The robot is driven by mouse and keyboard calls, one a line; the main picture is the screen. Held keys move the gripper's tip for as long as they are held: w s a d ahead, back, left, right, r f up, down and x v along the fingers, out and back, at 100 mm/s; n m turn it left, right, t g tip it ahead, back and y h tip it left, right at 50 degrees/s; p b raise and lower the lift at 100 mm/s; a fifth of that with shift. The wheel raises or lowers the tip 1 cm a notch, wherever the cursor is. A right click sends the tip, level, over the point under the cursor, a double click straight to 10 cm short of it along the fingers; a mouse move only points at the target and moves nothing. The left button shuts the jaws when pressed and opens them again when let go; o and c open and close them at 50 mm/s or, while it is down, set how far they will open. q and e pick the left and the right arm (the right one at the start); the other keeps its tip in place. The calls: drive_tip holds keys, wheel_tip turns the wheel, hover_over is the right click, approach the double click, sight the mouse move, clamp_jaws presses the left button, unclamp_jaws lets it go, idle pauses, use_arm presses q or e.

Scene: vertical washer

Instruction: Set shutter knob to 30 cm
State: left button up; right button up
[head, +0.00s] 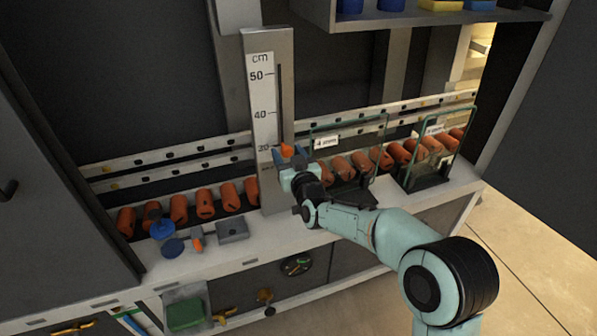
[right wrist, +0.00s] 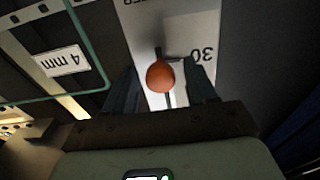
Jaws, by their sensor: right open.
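The shutter knob is a small orange ball (head: 287,151) on the slot of an upright grey post with a white cm scale (head: 262,95) marked 50, 40 and 30. In the head view it stands close to the 30 mark. In the right wrist view the knob (right wrist: 160,76) lies between the two dark fingers, beside the upside-down 30. My right gripper (head: 285,162) is open around the knob; I cannot tell whether a finger touches it. It also shows in the right wrist view (right wrist: 160,92). My left gripper is in neither view.
A row of orange cylinders (head: 205,204) lies along the rack behind the bench. Glass panels (head: 350,150), one labelled 4 mm (right wrist: 62,62), stand right of the post. Blue discs (head: 172,247) and a grey block (head: 232,231) lie on the bench to the left.

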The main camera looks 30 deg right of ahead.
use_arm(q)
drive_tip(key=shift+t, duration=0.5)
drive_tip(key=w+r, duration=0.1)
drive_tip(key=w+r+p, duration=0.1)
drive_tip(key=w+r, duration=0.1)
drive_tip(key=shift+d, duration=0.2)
use_arm(e)
drive_tip(key=v, duration=1.2)
